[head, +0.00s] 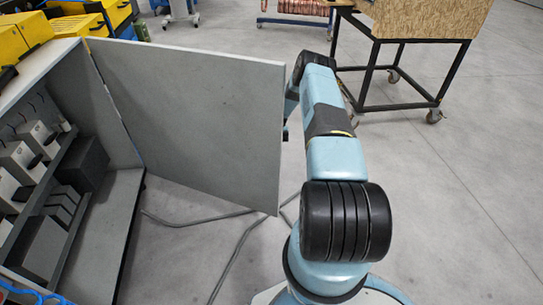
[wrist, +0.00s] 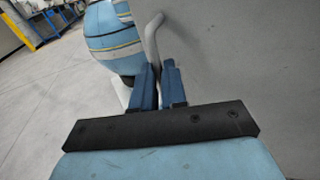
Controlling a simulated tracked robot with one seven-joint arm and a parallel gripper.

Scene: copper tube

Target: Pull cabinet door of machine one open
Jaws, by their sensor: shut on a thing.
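The grey cabinet door (head: 190,115) stands wide open in the head view, swung out from the cabinet (head: 62,58) on the left. In the wrist view the door's flat grey face (wrist: 245,60) fills the right side. A bent light-grey handle (wrist: 152,38) stands off that face. My gripper (wrist: 159,72), with two blue fingers, is shut on the handle. In the head view my arm reaches along the door's free right edge, and the door hides my fingers and the handle.
Inside the cabinet are shelves with grey box-shaped units (head: 38,140). Cables (head: 205,222) lie on the floor below the door. A wheeled table (head: 400,70) stands at the back right. The floor at the right is clear. Yellow bins (head: 30,30) sit at upper left.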

